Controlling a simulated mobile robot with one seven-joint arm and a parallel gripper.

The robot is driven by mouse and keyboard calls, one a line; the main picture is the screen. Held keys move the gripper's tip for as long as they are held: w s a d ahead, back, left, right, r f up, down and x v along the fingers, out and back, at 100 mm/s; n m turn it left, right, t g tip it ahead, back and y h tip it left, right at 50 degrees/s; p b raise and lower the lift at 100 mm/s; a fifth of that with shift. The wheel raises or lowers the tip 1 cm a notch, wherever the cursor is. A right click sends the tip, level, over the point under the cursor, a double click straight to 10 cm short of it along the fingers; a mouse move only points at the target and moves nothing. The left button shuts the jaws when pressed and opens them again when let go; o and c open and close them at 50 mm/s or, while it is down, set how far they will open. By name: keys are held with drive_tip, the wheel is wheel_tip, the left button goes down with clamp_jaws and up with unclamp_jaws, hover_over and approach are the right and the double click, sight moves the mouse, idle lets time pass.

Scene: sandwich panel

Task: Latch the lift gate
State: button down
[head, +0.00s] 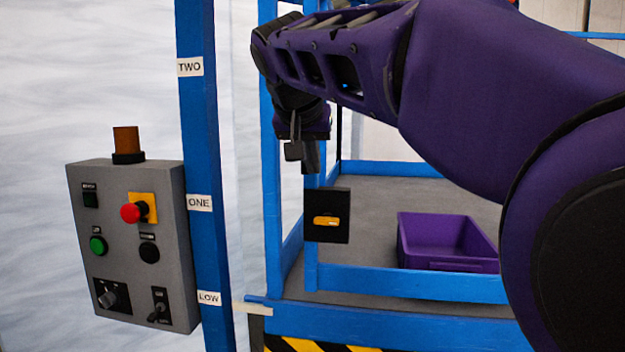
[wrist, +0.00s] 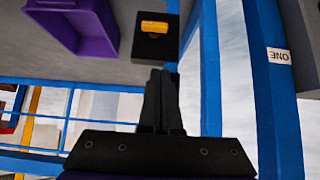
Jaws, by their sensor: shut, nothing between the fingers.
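The gate latch is a black square plate with a yellow-orange handle (head: 326,221) on the blue lift frame. The handle lies horizontal in the head view. In the wrist view the latch handle (wrist: 154,27) shows at the top centre, just beyond my fingertips. My gripper (head: 305,158) is above the latch and slightly to its left in the head view, pointing down. Its fingers (wrist: 161,75) are together and empty, apart from the handle. The blue gate rail (head: 410,283) runs right from below the latch plate. My arm hides the upper right of the lift.
A purple bin (head: 440,262) stands on the grey lift floor behind the rail. A grey control box (head: 130,245) with a red button is at left, beside a blue post (head: 200,130) labelled TWO, ONE and LOW. Blue uprights stand close to my gripper.

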hover_over(327, 219)
drive_tip(key=a, duration=0.2)
wheel_tip(327, 219, down, 7)
drive_tip(key=shift+s+d+r+b, duration=0.15)
drive_tip(key=shift+r+b, duration=0.05)
drive_tip(key=shift+b, duration=0.1)
drive_tip(key=shift+s+f+b, duration=0.2)
drive_tip(key=shift+f+b, duration=0.25)
drive_tip(key=shift+f, duration=1.3)
